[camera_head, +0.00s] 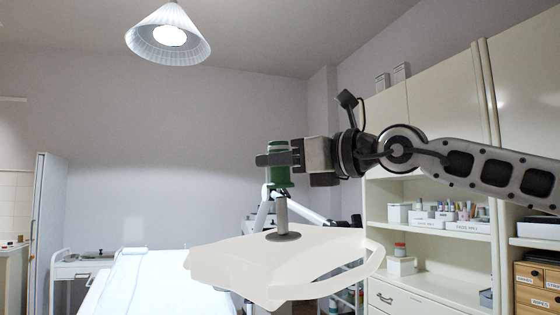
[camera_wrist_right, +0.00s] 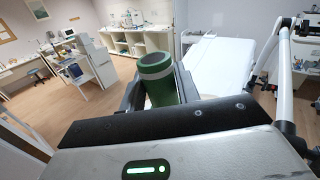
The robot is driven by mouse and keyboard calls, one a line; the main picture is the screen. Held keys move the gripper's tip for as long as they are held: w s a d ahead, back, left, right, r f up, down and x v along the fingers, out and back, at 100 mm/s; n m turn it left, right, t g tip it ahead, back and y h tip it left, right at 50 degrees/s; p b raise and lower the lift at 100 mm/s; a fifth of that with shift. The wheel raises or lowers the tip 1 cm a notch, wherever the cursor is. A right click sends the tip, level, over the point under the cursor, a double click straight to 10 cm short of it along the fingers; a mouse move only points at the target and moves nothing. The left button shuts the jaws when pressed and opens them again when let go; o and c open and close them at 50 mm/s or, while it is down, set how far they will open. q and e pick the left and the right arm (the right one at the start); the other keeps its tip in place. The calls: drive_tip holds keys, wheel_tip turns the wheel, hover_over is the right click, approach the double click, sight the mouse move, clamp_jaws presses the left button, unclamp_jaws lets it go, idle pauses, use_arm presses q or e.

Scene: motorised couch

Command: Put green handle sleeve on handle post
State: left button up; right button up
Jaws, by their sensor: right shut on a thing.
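The green handle sleeve (camera_head: 279,179) is upright in my right gripper (camera_head: 272,159), whose fingers are shut around its middle. The grey handle post (camera_head: 281,212) stands upright on a dark round base on the cream panel (camera_head: 235,262). The sleeve's lower end is just above or at the post's top, roughly in line with it; I cannot tell whether they touch or overlap. My left gripper is not in view.
The cream panel has a loop handle (camera_head: 374,262) at its right. A white-covered couch (camera_head: 150,280) lies behind it at left. White jointed arms (camera_head: 312,215) are behind the post. Shelves with boxes (camera_head: 398,213) stand at right, and a lamp (camera_head: 168,36) hangs above.

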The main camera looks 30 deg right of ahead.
sight(291, 183)
drive_tip(key=shift+d+f+b, duration=0.15)
drive_tip(key=shift+f+b, duration=1.65)
drive_tip(key=shift+f, duration=0.2)
idle(1.3)
idle(0.5)
drive_tip(key=o, duration=1)
drive_tip(key=shift+o, duration=0.2)
drive_tip(key=shift+r, duration=0.1)
